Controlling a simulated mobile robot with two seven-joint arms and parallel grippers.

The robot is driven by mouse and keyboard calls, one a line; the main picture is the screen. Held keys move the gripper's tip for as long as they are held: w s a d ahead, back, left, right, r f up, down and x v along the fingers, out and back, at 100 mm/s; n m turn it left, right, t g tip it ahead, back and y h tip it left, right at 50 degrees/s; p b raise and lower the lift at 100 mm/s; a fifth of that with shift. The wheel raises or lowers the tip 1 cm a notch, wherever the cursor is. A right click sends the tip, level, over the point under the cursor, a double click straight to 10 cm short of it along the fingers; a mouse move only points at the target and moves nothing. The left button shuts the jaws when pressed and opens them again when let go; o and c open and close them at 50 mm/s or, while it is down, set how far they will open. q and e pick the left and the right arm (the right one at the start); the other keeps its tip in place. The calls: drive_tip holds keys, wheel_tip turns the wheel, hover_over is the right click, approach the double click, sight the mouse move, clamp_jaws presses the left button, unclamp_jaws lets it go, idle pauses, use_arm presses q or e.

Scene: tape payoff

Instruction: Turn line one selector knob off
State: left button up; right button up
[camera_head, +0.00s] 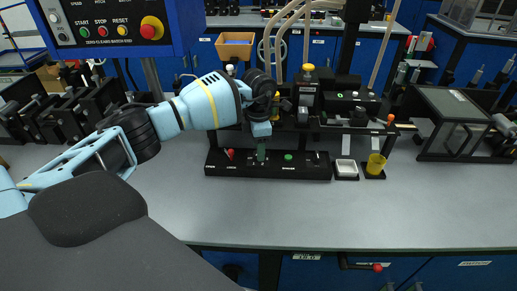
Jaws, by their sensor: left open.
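A low black control panel (215,168) stands on the grey bench. It carries a red-tipped lever or knob (230,154) at its left and a green button (288,156) right of its middle. My left gripper (261,158) reaches in from the left and points down at the panel, between the red part and the green button. Its fingers are open, close to the panel face. Small light marks show beside the fingertips. I cannot make out which part is the line one selector knob; the fingers cover part of the panel. My right gripper is not in view.
A small white tray (346,169) and a yellow cup (376,165) stand right of the panel. Bottles and a black device (352,106) stand behind it. A blue button box (115,25) hangs at upper left. The front bench top (330,215) is clear.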

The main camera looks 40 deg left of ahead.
use_arm(q)
drive_tip(key=shift+f, duration=0.75)
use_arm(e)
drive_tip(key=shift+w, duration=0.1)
use_arm(q)
drive_tip(key=c, duration=1)
drive_tip(key=shift+o, duration=0.2)
